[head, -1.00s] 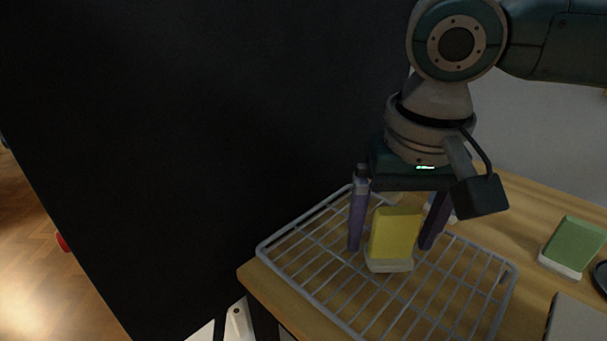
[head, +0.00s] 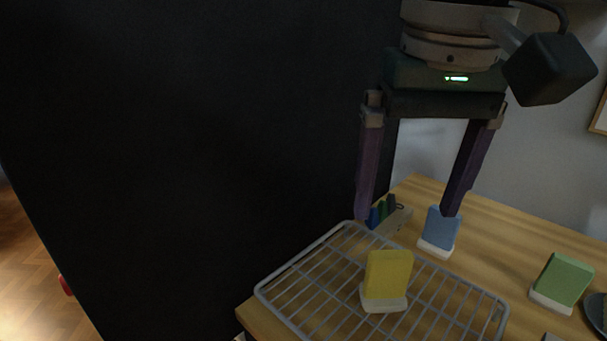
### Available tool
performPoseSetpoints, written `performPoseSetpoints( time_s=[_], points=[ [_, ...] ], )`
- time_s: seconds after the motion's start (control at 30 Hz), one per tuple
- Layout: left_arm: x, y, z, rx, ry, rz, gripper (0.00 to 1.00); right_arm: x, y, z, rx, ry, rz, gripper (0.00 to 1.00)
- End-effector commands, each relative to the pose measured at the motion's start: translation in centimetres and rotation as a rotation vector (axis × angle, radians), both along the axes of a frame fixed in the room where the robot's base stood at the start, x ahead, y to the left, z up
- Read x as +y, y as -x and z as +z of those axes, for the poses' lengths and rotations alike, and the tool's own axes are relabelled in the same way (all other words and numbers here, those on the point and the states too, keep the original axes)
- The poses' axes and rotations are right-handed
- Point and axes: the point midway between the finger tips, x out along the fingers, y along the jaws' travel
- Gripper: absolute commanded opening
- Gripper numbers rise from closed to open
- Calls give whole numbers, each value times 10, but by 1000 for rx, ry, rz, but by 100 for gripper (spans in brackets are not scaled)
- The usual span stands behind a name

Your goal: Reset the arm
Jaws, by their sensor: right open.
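My right gripper (head: 406,214) hangs open and empty in the head view, its two purple fingers spread wide and pointing down. It is above and behind the yellow tile (head: 389,273), apart from it. The yellow tile stands upright on a pale base on the wire rack (head: 318,314). My left gripper is not in view.
A blue tile (head: 440,228) stands behind the rack, partly behind a right finger. A holder (head: 395,222) with dark and coloured items is beside it. A green tile (head: 564,279) and a dark plate edge are at the right. A tall black panel (head: 200,150) fills the left.

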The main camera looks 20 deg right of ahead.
Motion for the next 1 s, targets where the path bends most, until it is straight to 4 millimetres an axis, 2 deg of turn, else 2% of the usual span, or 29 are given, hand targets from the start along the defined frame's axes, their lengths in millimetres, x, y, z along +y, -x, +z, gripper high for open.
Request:
performPoseSetpoints(
  time_s=[0.33,0.43,0.57,0.7,0.8,0.9,1.0],
  points=[
    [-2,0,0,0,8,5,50,0,0,0,0,-1,0,92],
    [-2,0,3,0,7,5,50,6,2,-2,-2,-7,28,92],
    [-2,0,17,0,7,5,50,33,11,-9,-20,-49,173,92],
    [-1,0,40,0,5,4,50,77,30,-15,-88,-137,390,92],
    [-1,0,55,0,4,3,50,100,46,-15,-157,-189,497,92],
    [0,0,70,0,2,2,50,109,62,-12,-221,-209,552,92],
    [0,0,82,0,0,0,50,104,78,-11,-260,-188,568,92]
  ],
)
